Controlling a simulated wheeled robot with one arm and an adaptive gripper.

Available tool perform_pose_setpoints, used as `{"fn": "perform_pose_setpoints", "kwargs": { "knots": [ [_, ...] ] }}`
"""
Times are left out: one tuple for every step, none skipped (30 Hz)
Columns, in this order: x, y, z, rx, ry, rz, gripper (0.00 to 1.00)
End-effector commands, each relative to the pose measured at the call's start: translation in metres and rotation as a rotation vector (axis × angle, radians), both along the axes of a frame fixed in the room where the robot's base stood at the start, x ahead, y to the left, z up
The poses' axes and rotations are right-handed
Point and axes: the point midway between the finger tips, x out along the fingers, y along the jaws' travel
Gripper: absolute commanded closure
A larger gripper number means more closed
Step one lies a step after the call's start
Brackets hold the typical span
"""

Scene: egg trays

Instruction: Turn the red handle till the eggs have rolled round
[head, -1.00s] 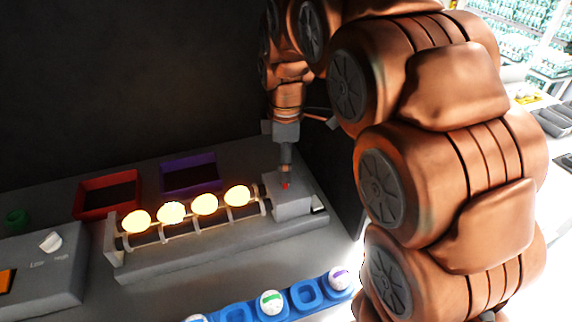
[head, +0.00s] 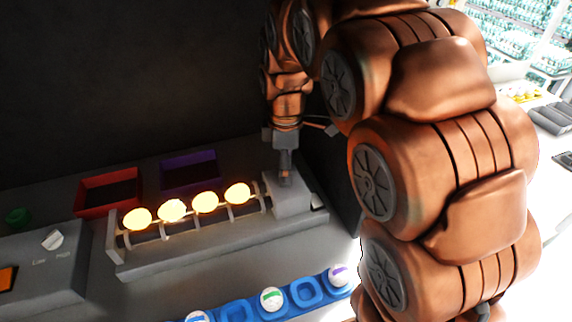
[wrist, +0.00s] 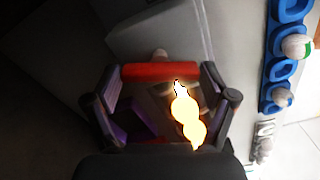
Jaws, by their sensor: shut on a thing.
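The red handle (wrist: 160,71) lies as a bar between the fingers of my gripper (wrist: 165,88) in the wrist view. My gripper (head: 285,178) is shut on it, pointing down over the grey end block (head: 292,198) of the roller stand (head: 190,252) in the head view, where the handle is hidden. Several glowing eggs, among them the rightmost egg (head: 238,193) and the leftmost egg (head: 137,218), lie in a row on the rollers. Part of this bright row (wrist: 187,110) shows beyond the handle in the wrist view. Glare hides any marks on the eggs.
A red tray (head: 80,203) and a purple tray (head: 166,183) stand behind the rollers. A blue egg holder (head: 238,312) with marked eggs is in front. A control box (head: 70,262) with a white knob (head: 52,240) is at left. A dark wall rises behind.

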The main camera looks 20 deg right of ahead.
Motion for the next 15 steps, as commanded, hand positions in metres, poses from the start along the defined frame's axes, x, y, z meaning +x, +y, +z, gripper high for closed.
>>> {"fn": "perform_pose_setpoints", "kwargs": {
  "knots": [
    [-0.0001,0.0000,0.0000,0.000,0.001,0.000,0.46],
    [-0.0001,0.0000,0.0001,0.000,0.000,0.000,0.49],
    [-0.0001,0.0000,0.0001,0.000,0.000,0.000,0.52],
    [-0.0001,0.0000,0.0001,0.000,0.000,0.000,0.52],
    [-0.0001,0.0000,0.0001,0.000,0.000,-0.001,0.52],
    [-0.0001,0.0000,-0.0001,0.000,0.000,-0.003,0.52],
    [-0.0001,0.0000,-0.0001,0.000,0.000,-0.005,0.52],
    [-0.0001,0.0000,-0.0002,0.000,0.000,-0.009,0.52],
    [0.0000,0.0000,-0.0004,0.000,0.000,-0.016,0.52],
    [0.0000,0.0000,-0.0006,0.000,0.000,-0.022,0.52],
    [0.0000,0.0001,-0.0008,0.000,0.000,-0.029,0.52],
    [0.0002,0.0000,-0.0010,0.000,0.000,-0.042,0.52],
    [0.0002,0.0000,-0.0012,0.000,-0.001,-0.055,0.52],
    [0.0002,0.0000,-0.0014,0.000,-0.001,-0.067,0.52],
    [0.0003,0.0000,-0.0016,0.000,-0.001,-0.089,0.52]
  ]
}}
